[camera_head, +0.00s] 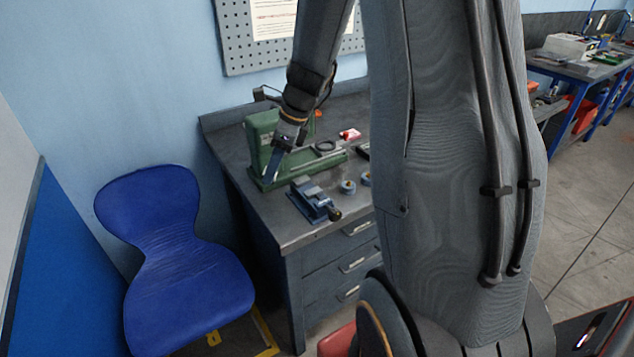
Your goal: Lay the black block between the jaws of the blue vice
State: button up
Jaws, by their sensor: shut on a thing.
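The blue vice (314,197) stands near the front edge of the grey bench, its dark handle end pointing to the front right. My gripper (270,179) is over the bench, left of and a little behind the vice, in front of the green machine. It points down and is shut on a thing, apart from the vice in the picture. The held thing is small and dark, most likely the black block, but its outline cannot be told from the fingers. The gap between the vice jaws is too small to make out.
A green machine (262,135) stands behind my gripper. Blue-and-tan rolls (348,187), a dark ring (325,146) and a red-and-white packet (350,134) lie right of it. My arm hides the bench's right part. A blue chair (170,250) stands left.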

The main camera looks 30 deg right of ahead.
jog(key=s+d+r+m+t+h+p, duration=0.2)
jog(key=d+r+m+h+p, duration=0.1)
jog(key=d+m, duration=0.55)
jog(key=m+b, duration=0.2)
send_over(306, 188)
jog(key=s, duration=0.2)
jog(key=shift+h, duration=0.3)
jog(key=f, duration=0.4)
jog(key=shift+w+d+f, duration=0.15)
jog(key=shift+w+f, duration=0.1)
jog(key=shift+f+b, duration=1.7)
jog(key=shift+f, duration=0.7)
jog(key=shift+f, duration=0.15)
jog(key=o, duration=1.4)
jog(key=shift+c, duration=0.2)
